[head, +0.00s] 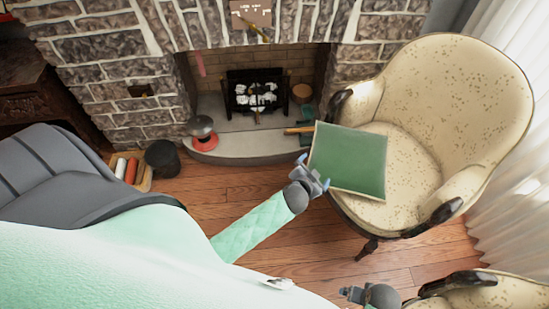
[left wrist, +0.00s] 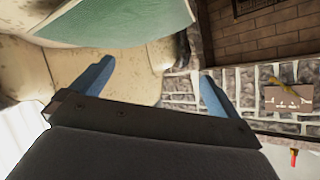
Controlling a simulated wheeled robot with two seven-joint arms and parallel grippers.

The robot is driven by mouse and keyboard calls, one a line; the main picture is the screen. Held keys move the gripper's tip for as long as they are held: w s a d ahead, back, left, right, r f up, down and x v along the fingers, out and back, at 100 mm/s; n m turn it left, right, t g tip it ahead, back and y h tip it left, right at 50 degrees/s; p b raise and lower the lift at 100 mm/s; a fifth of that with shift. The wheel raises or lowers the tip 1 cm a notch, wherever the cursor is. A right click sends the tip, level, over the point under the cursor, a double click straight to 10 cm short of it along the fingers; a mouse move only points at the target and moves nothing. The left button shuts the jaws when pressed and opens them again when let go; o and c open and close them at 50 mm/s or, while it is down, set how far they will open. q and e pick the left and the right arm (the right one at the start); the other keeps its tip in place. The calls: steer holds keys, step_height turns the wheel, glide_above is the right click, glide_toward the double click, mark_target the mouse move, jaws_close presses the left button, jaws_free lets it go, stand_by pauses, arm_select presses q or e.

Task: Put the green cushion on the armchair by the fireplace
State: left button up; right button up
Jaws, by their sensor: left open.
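The green cushion (head: 348,160) with a pale edge lies flat over the front left part of the seat of the cream armchair (head: 410,170) by the fireplace (head: 258,90). Its left side juts past the seat's front edge in the head view. My left gripper (head: 316,178) is at the cushion's lower left corner, open. In the left wrist view its blue fingers (left wrist: 153,84) are spread with nothing between them, and the cushion (left wrist: 120,22) shows beyond them. My right gripper (head: 352,293) is partly visible at the bottom edge, and its jaws are unclear.
A second armchair (head: 490,290) is cut off at the lower right. A red-based pot (head: 203,132) stands on the hearth (head: 245,147), with a black bucket (head: 162,158) beside it. White curtains (head: 515,200) hang at right. Wooden floor (head: 300,245) is clear between.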

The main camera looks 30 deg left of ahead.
arm_select(q)
steer(key=s+f+n+g, duration=0.1)
steer(key=s+f+g, duration=0.2)
steer(key=s, duration=0.6)
steer(key=s+f+n+g, duration=0.1)
steer(key=s+f+g, duration=0.3)
steer(key=s, duration=0.5)
steer(key=s+f+n+g+h, duration=0.1)
steer(key=s+f+g, duration=0.3)
steer(key=s, duration=0.5)
steer(key=shift+s+f, duration=0.25)
steer(key=shift+f, duration=0.65)
